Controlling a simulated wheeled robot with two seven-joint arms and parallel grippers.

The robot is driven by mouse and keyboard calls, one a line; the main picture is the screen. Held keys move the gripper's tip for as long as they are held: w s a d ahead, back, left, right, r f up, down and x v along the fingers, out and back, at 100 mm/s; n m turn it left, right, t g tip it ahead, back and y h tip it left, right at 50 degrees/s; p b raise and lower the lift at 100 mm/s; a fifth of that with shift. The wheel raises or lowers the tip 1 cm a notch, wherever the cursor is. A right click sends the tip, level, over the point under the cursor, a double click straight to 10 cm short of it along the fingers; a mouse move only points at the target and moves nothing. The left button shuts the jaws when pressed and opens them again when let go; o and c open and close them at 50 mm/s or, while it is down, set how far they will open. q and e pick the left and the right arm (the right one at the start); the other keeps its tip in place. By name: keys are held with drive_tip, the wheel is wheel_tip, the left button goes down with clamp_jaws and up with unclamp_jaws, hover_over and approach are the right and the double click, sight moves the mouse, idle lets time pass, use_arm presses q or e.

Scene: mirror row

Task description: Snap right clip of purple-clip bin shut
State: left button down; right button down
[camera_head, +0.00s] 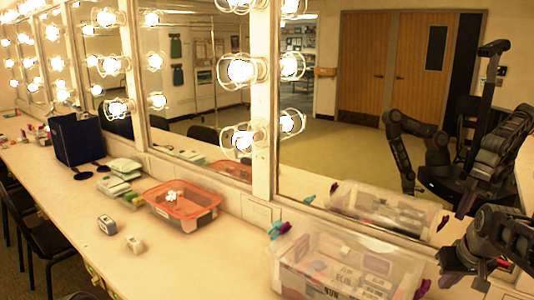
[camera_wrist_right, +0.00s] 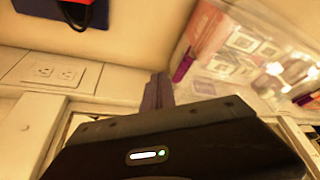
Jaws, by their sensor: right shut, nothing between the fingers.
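The clear bin (camera_head: 325,262) stands at the front right of the counter, with several pale labelled items showing through it. A purple clip (camera_head: 423,288) is at its right end. Another purple clip (camera_head: 285,228) is at its left end, beside a teal piece (camera_head: 275,230). My right gripper (camera_head: 447,280) is just right of the bin, shut and empty. In the right wrist view, its fingers (camera_wrist_right: 157,90) are together, a little left of the purple clip (camera_wrist_right: 183,66) and apart from it in the picture. The clip sticks out from the bin's side (camera_wrist_right: 235,62). My left gripper does not show.
A mirror behind the counter reflects the bin and my arms. An orange-rimmed bin (camera_head: 182,205), small boxes (camera_head: 107,224) and green packs (camera_head: 122,169) stand to the left. The wrist view shows a wall outlet (camera_wrist_right: 45,73) and a red-and-blue object (camera_wrist_right: 85,14).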

drive_tip(key=shift+f, duration=0.1)
idle(0.3)
drive_tip(key=shift+f+b, duration=1.25)
drive_tip(key=shift+f, duration=0.35)
drive_tip(key=shift+w+a+r, duration=0.1)
drive_tip(key=shift+w+a, duration=0.05)
wheel_tip(320, 180, up, 6)
drive_tip(key=a+p, duration=0.1)
drive_tip(key=p, duration=0.4)
drive_tip(key=shift+w+r+p, duration=0.15)
drive_tip(key=shift+w+p, duration=0.15)
drive_tip(key=shift+w, duration=0.15)
drive_tip(key=shift+a, duration=0.1)
idle(0.3)
